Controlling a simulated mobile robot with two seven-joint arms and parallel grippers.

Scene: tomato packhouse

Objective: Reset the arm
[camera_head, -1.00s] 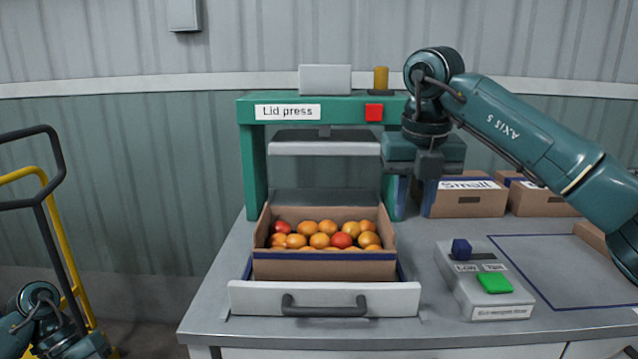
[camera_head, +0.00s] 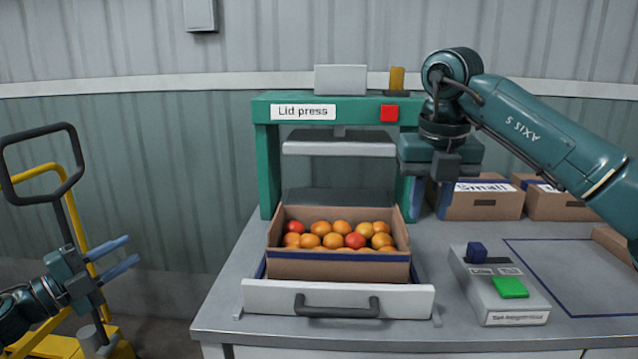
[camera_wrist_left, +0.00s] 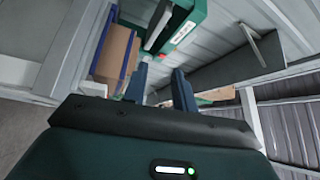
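My left gripper (camera_head: 134,250) is at the lower left in the head view, in front of the yellow trolley and left of the bench. Its two blue fingers point right and stand apart with nothing between them; they also show apart in the left wrist view (camera_wrist_left: 160,82). My right gripper (camera_head: 430,200) hangs fingers down beside the right post of the green lid press (camera_head: 268,165). Its fingers are apart and no object shows between them. A cardboard box (camera_head: 340,265) of orange and red tomatoes (camera_head: 345,235) sits in the press's white drawer (camera_head: 260,297).
A control box (camera_head: 500,290) with a green button and blue knob stands right of the drawer. A blue-outlined area (camera_head: 575,270) lies beside it. Cartons (camera_head: 480,205) stand behind, one labelled Small. A yellow trolley (camera_head: 40,172) with a black handle stands left of the bench.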

